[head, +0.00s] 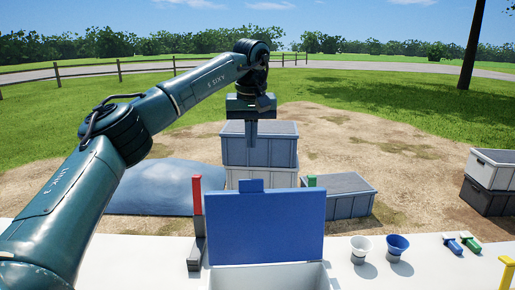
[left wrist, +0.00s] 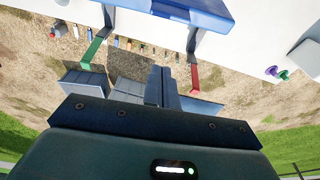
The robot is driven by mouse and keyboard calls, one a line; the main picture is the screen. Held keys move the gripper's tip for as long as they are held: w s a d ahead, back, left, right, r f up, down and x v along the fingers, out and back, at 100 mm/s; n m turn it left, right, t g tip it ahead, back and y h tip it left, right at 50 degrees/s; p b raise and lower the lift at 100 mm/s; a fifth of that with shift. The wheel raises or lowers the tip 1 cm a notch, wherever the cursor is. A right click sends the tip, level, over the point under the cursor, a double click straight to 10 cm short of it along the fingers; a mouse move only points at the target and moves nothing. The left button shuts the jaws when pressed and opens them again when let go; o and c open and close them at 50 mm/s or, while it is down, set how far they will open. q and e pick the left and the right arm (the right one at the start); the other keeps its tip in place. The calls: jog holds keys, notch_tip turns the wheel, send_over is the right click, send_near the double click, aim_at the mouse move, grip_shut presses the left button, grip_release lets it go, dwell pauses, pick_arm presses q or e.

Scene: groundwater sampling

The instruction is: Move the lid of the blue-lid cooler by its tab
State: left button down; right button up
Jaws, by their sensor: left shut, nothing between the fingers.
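The white cooler (head: 268,277) stands at the front of the white table, and only its upper part shows. Its blue lid (head: 265,228) stands upright, open, with the blue tab (head: 250,185) on its top edge. My left gripper (head: 253,145) is above the tab in the head view, fingers pointing down, shut and empty. A gap shows between fingertips and tab. In the left wrist view the shut fingers (left wrist: 160,70) are apart from the blue lid (left wrist: 185,8) at the top edge. My right gripper is not in view.
A red post (head: 197,195) and a green post (head: 311,181) stand on either side of the lid. A white cup (head: 361,246) and a blue cup (head: 397,244) are to the right. Grey crates (head: 260,150) stand on the ground behind.

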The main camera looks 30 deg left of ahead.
pick_arm(q)
notch_tip(320, 180, down, 9)
jog(key=shift+s+d+r+p, duration=0.25)
jog(key=shift+s+d, duration=0.15)
jog(key=shift+s, duration=0.2)
jog(key=shift+s+d+r+p, duration=0.25)
jog(key=shift+s+d, duration=0.15)
jog(key=shift+s, duration=0.15)
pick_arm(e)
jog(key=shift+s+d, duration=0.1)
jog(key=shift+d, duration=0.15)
pick_arm(q)
jog(key=shift+d, duration=0.1)
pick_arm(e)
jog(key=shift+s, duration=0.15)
